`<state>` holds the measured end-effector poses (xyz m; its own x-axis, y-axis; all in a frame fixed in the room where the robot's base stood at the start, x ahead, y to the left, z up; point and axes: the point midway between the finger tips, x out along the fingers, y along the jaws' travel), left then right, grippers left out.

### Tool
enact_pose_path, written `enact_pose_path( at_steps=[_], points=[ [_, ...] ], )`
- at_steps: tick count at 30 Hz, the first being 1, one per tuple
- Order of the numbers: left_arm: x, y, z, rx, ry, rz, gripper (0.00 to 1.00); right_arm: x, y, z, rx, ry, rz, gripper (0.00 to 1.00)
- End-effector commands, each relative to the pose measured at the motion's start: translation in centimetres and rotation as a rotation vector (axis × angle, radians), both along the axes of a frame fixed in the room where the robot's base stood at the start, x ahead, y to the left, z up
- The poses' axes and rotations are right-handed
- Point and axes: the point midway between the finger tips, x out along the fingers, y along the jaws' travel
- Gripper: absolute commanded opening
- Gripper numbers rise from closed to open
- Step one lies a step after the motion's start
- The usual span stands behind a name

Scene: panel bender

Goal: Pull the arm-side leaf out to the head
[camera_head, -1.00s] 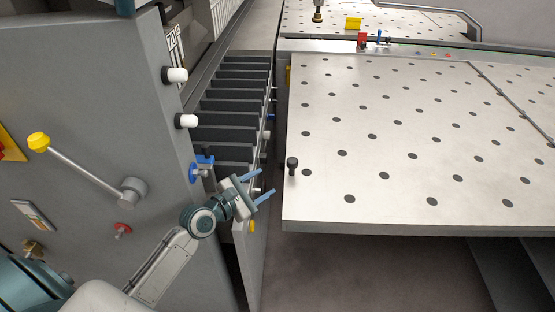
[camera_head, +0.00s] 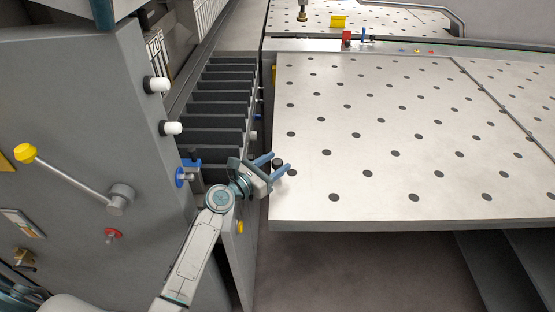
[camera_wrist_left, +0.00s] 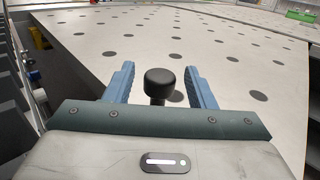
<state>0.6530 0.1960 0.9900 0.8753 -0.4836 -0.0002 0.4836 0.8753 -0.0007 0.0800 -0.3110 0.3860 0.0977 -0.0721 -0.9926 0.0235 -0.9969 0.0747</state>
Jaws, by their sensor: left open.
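The leaf is a pale table top (camera_head: 400,140) with dark round spots, to the right of the grey machine; it also fills much of the left wrist view (camera_wrist_left: 215,65). A black knob (camera_head: 277,163) stands up near its left front corner. My left gripper (camera_head: 279,163) is open at the knob, its two blue fingers on either side. In the left wrist view the knob (camera_wrist_left: 159,84) shows between the fingers (camera_wrist_left: 160,85), with gaps on both sides. The gripper hides part of the leaf's left edge in the head view. My right gripper is not in view.
The grey machine side panel (camera_head: 80,110) stands at left with white knobs and a yellow-tipped lever (camera_head: 70,175). A dark stepped row (camera_head: 215,110) lies between panel and leaf. Open floor (camera_head: 350,270) shows in front of the leaf.

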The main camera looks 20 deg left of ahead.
Motion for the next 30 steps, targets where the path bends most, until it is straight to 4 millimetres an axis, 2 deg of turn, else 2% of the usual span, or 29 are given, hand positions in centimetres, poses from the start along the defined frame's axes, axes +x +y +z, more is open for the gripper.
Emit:
enact_pose_path(
  at_steps=[5,13,14,21,26,30],
  points=[
    [1.1,-0.6,0.0,0.0,0.0,0.0,0.5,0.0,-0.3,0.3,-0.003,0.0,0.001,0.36],
    [1.2,-0.7,0.0,0.001,0.0,0.0,0.5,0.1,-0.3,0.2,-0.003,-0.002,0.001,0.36],
    [1.2,-0.7,0.0,0.001,0.0,0.0,0.46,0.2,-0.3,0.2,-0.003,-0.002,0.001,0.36],
    [1.2,-0.7,0.0,0.001,0.0,0.0,0.0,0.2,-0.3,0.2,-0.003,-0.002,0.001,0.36],
    [1.1,-0.4,-0.1,0.003,0.001,0.0,0.0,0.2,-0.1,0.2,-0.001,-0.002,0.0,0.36],
    [0.5,1.6,-0.3,0.008,0.001,0.001,0.0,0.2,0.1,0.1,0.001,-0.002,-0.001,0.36]
  ],
)
